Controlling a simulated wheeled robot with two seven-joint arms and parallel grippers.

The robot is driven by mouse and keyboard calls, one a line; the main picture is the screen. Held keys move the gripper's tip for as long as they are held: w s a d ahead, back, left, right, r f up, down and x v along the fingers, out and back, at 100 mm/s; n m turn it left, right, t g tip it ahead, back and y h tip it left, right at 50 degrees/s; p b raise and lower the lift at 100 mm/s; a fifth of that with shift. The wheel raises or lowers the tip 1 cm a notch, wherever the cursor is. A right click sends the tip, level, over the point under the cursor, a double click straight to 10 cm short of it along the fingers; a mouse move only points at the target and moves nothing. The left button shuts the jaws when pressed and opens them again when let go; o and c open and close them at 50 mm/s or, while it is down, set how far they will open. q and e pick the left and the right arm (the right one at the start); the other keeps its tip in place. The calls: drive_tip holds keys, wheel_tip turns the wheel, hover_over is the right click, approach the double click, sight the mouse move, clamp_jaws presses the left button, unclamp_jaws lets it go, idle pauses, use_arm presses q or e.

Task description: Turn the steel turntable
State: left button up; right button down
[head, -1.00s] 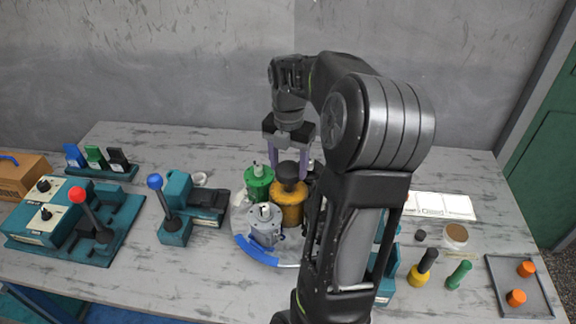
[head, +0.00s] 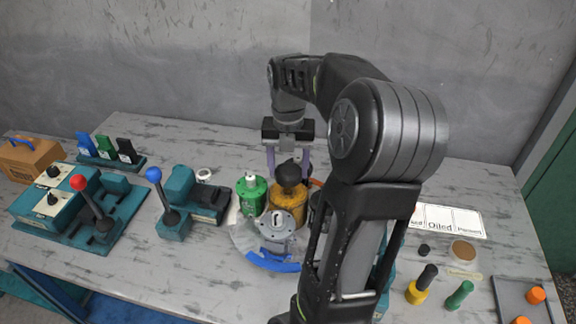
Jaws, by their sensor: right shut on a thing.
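The round steel turntable (head: 243,236) sits on the table in the middle, with a blue band (head: 272,263) on its front edge. It carries a green cylinder (head: 251,197), a silver motor-like part (head: 276,234) and a brass-yellow cylinder topped by a dark knob (head: 289,172). My right gripper (head: 288,168) reaches down from behind, its purple fingers on either side of this dark knob and shut on it. My right arm hides the turntable's right side. My left gripper is out of view.
A blue-knobbed lever unit (head: 172,222) and a red-knobbed lever panel (head: 92,208) stand to the left. White label cards (head: 447,220), a yellow-and-black tool (head: 421,285), a green peg (head: 460,295) and a tray with orange caps (head: 536,296) are at the right.

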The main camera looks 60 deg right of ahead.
idle(0.4)
drive_tip(key=shift+c, duration=2.1)
unclamp_jaws()
wheel_tip(320, 180, up, 8)
drive_tip(key=shift+f, duration=0.1)
